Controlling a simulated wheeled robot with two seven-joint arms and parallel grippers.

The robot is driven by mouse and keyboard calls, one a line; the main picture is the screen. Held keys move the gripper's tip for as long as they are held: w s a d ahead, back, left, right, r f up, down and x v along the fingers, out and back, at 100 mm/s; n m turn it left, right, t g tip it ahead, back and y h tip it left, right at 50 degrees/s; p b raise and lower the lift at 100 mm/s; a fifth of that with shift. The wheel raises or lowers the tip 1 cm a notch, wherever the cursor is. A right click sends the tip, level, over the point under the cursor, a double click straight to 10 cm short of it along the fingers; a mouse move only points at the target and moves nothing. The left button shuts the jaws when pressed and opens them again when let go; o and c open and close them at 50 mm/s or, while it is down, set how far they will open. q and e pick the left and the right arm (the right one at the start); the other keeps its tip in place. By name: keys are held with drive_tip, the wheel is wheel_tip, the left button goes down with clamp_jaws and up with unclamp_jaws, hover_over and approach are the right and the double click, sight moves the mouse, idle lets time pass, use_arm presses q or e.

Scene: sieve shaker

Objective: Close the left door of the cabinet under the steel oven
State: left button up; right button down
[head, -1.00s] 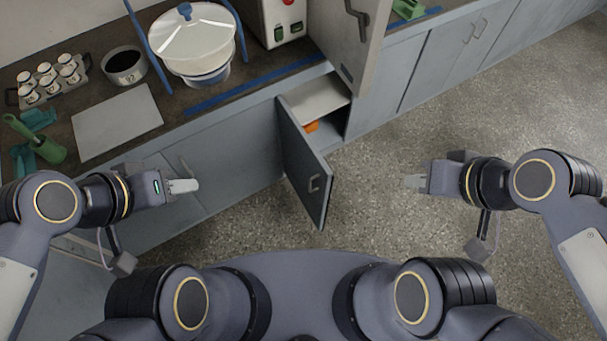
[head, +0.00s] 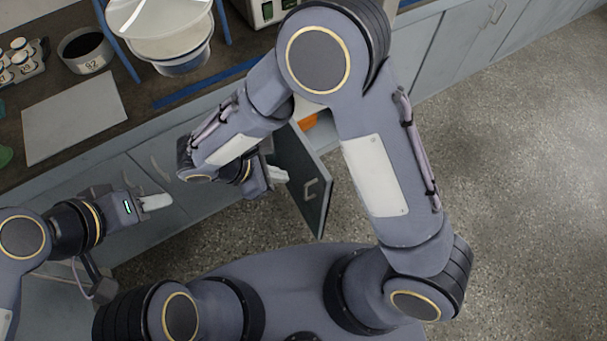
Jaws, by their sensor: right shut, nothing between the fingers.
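The left cabinet door (head: 303,190) stands open, swung out from the cabinet front, with its handle (head: 311,189) on the visible face. An orange thing (head: 309,121) shows inside the cabinet behind it. My right arm reaches across the picture, and its gripper (head: 279,174) is shut and empty at the left, handle side of the door. It is very close to the door; I cannot tell whether it touches. My left gripper (head: 156,202) is apart from the door, over the cabinet fronts at the left; its jaw opening is unclear. My right arm hides the oven area and much of the cabinet opening.
The dark counter holds a grey plate (head: 72,117), a pot (head: 85,51), a white lidded basin (head: 160,40) and small cups (head: 18,60). More cabinet fronts (head: 455,55) run along the right. The speckled floor (head: 520,200) on the right is clear.

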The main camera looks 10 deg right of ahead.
wheel_tip(320, 180, down, 4)
drive_tip(key=a+n+t, duration=0.1)
drive_tip(key=a+n, duration=0.1)
drive_tip(key=h+b, duration=0.1)
drive_tip(key=b, duration=0.4)
approach(319, 179)
wheel_tip(319, 179, down, 4)
drive_tip(key=d, duration=0.2)
drive_tip(key=shift+w+d+f, duration=0.15)
drive_tip(key=shift+w+d, duration=0.2)
drive_tip(key=shift+d, duration=0.05)
drive_tip(key=shift+w+d, duration=0.2)
drive_tip(key=shift+d, duration=0.35)
drive_tip(key=shift+d, duration=0.1)
